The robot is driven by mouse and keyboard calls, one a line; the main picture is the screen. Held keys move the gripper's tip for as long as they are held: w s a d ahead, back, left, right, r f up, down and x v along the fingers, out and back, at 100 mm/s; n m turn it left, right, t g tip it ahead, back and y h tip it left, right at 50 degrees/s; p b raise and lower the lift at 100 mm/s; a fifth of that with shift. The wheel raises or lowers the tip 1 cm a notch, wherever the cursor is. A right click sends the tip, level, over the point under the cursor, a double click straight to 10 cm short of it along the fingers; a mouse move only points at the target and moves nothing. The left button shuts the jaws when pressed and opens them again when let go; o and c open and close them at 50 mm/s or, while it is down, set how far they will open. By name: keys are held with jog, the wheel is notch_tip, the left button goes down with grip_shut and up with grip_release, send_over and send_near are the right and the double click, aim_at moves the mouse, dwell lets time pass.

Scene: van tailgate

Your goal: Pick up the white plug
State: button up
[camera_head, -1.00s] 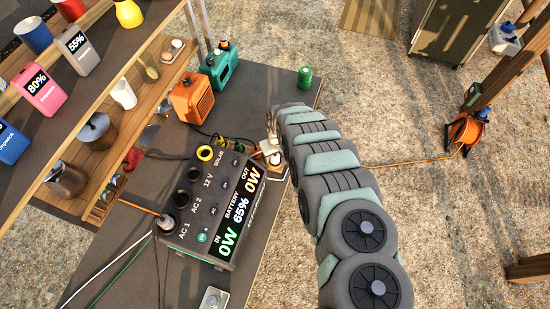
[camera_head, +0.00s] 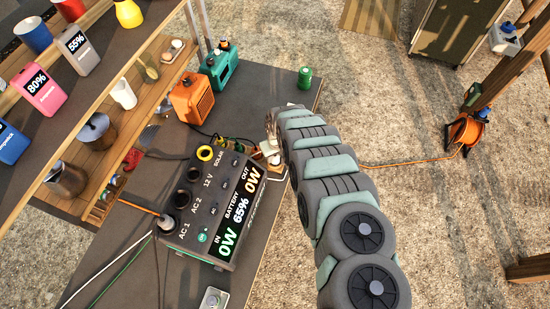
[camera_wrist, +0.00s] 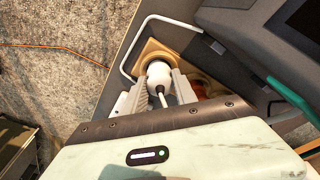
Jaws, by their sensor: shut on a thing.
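The white plug (camera_wrist: 159,72) shows in the wrist view between the two fingers of my gripper (camera_wrist: 158,90), with its white cord running back toward the palm. The fingers are shut on it. Behind the plug is a tan, squarish piece (camera_wrist: 160,53); I cannot tell whether the plug touches it. In the head view my gripper (camera_head: 272,138) is at the right side of the power station (camera_head: 213,205), above the tailgate's right part. My arm hides much of the gripper there, and the plug is too small to make out clearly.
Behind my gripper stand an orange canister (camera_head: 192,100), a teal canister (camera_head: 221,70) and a green can (camera_head: 305,78). A shelf (camera_head: 118,92) with cups and jugs is at the left. An orange cable reel (camera_head: 466,132) stands on the gravel at right.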

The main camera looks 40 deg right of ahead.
grip_shut()
jog(key=shift+r, duration=0.15)
notch_tip(320, 180, up, 23)
jog(key=p, duration=0.9)
jog(key=shift+r, duration=0.2)
